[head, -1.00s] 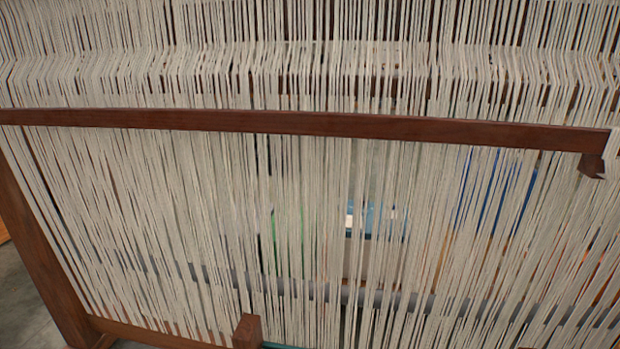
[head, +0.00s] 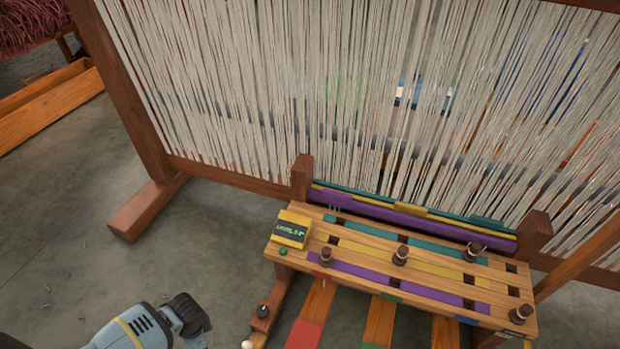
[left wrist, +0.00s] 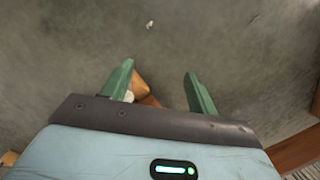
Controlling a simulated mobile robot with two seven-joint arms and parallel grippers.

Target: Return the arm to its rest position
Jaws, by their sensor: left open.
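Part of my left arm (head: 145,325), pale blue with a dark joint, shows at the bottom left of the head view. Its fingers cannot be made out there. In the left wrist view my left gripper (left wrist: 159,70) has two green fingers spread apart with nothing held between them. It hangs over grey floor. A piece of wood shows behind its left finger. My right arm and gripper are not in view.
A wooden loom frame (head: 118,100) with pale warp threads (head: 250,90) fills the back. A wooden panel (head: 375,262) with pegs and coloured strips stands before it, with wooden pedals (head: 310,310) below. Bare grey floor (head: 70,220) lies at the left.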

